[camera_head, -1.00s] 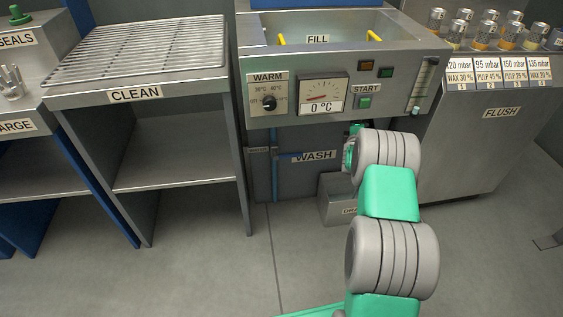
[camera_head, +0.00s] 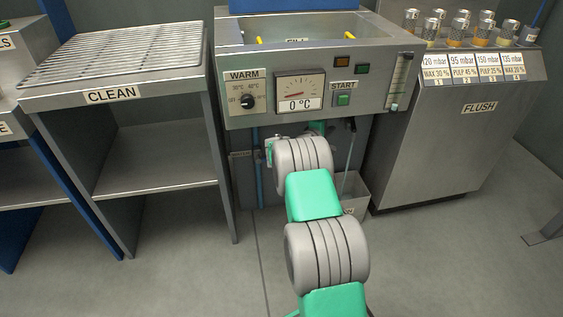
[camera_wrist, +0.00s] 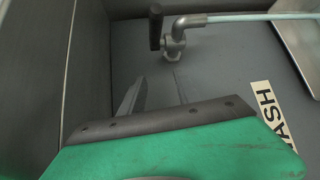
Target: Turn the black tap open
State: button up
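In the wrist view, a black tap handle (camera_wrist: 156,28) sits on a grey metal valve (camera_wrist: 174,45) at the top centre. A pale blue pipe (camera_wrist: 250,16) runs from the valve to the right. My gripper (camera_wrist: 155,92) is open and empty. Its fingers point toward the valve and do not touch it. In the head view, my arm covers the area below the wash tank, and my fingertips cannot be made out there. A black lever (camera_head: 351,125) with a thin pale rod also shows right of my arm; I cannot tell whether it is the same tap.
The wash tank (camera_head: 230,80) with its dial and buttons overhangs my arm. The CLEAN table (camera_head: 112,97) stands at left and the FLUSH cabinet (camera_head: 440,140) at right. A grey drain box (camera_head: 353,187) stands on the floor right of my wrist.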

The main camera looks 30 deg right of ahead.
jog(key=s+a+m+g+y, duration=0.1)
jog(key=s+a+m+y, duration=0.2)
jog(key=a, duration=1)
jog(key=s+a+r+m+g+y, duration=0.1)
jog(key=s+a+m+y, duration=0.2)
jog(key=s+a+y, duration=0.3)
jog(key=shift+s+a+r+m+g, duration=0.35)
jog(key=shift+s+a, duration=1.45)
jog(key=shift+a, duration=1.7)
jog(key=shift+c, duration=0.5)
